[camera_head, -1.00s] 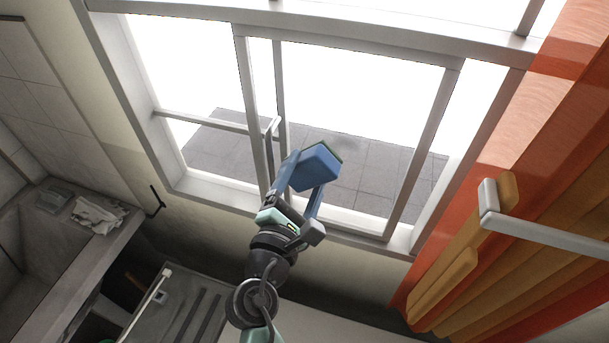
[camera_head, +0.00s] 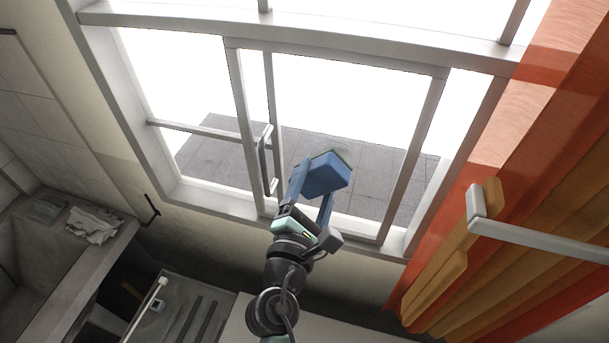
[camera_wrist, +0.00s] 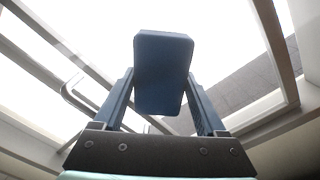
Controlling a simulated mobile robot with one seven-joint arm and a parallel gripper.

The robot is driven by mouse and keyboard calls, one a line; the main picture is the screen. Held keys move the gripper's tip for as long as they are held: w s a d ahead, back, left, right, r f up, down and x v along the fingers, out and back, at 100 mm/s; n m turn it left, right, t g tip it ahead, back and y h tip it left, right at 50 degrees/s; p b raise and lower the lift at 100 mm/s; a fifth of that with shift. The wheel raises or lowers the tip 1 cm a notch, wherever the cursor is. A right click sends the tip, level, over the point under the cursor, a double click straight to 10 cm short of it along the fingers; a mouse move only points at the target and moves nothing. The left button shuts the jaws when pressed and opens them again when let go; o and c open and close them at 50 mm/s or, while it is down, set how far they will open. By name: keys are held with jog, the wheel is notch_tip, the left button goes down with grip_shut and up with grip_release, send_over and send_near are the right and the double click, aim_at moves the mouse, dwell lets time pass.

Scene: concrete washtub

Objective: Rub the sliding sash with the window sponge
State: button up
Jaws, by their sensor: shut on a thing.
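The window sponge (camera_head: 322,174) is a blue block with a thin green layer on its far side. My gripper (camera_head: 312,190) is shut on it. In the wrist view the sponge (camera_wrist: 162,72) sits upright between the two blue fingers of my gripper (camera_wrist: 160,92). The sliding sash (camera_head: 412,150) is a pale-framed glass pane in the window, with a bar handle (camera_head: 265,160) at its left. The sponge is in front of the lower part of the sash's glass. Its green side faces the pane; I cannot tell whether it touches.
An orange curtain (camera_head: 470,220) hangs at the right, with a pale bar (camera_head: 540,238) in front of it. A counter with a cloth (camera_head: 93,224) stands at the lower left. A grooved washtub (camera_head: 185,310) is below the window.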

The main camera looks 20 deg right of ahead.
aim_at(342, 183)
jog(key=shift+s+d+p, duration=0.35)
jog(key=shift+s+d, duration=0.25)
jog(key=shift+d, duration=0.35)
jog(key=shift+s+d+p, duration=0.3)
jog(key=shift+s+d, duration=0.25)
jog(key=shift+d, duration=0.4)
jog(key=shift+r+p, duration=0.9)
jog(key=shift+r, duration=0.15)
jog(key=shift+w+a+f+b, duration=0.1)
jog(key=shift+w+a+b, duration=0.25)
jog(key=shift+w+a, duration=0.5)
jog(key=shift+w+a+f+b, duration=0.1)
jog(key=shift+w+a+b, duration=0.35)
jog(key=shift+a, duration=0.7)
jog(key=shift+w+a+b, duration=0.3)
jog(key=shift+w+a, duration=0.4)
jog(key=shift+a, duration=0.3)
jog(key=shift+w+a, duration=0.1)
jog(key=shift+r+p, duration=0.95)
jog(key=shift+s+d+p, duration=0.35)
jog(key=shift+s+d, duration=0.4)
jog(key=shift+d, duration=0.3)
jog(key=shift+s+d+p, duration=0.4)
jog(key=shift+s+d, duration=0.3)
jog(key=shift+d, duration=0.35)
jog(key=shift+s+d+p, duration=0.35)
jog(key=shift+s+d, duration=0.4)
jog(key=shift+d, duration=0.3)
jog(key=shift+f, duration=0.1)
